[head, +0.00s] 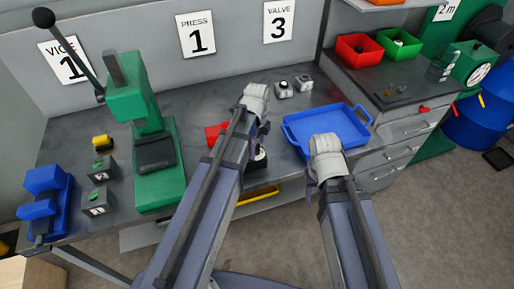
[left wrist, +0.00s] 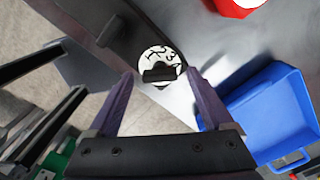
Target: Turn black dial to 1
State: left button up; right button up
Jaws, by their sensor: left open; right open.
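The black dial (left wrist: 160,74) is a dark bar-shaped knob on a round white number plate, seen in the left wrist view. Its numbers look tilted and I cannot read its setting for sure. In the head view the white plate (head: 261,156) shows only partly, behind my left arm. My left gripper (left wrist: 159,80) is open, with one finger on each side of the dial in the picture; I see no contact. In the head view my left gripper (head: 264,130) is above the bench by the dial. My right gripper (head: 314,190) is open and empty in front of the blue tray.
A blue tray (head: 289,135) lies right of the dial. A red object (head: 212,134) is left of my left arm. A green press (head: 150,185), a blue vice (head: 42,207) and small switch boxes (head: 97,200) stand at the left. A yellow tray (head: 258,194) sits below the bench edge.

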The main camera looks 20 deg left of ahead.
pick_arm(q)
jog(key=shift+c, duration=0.2)
grip_shut()
dwell(0.5)
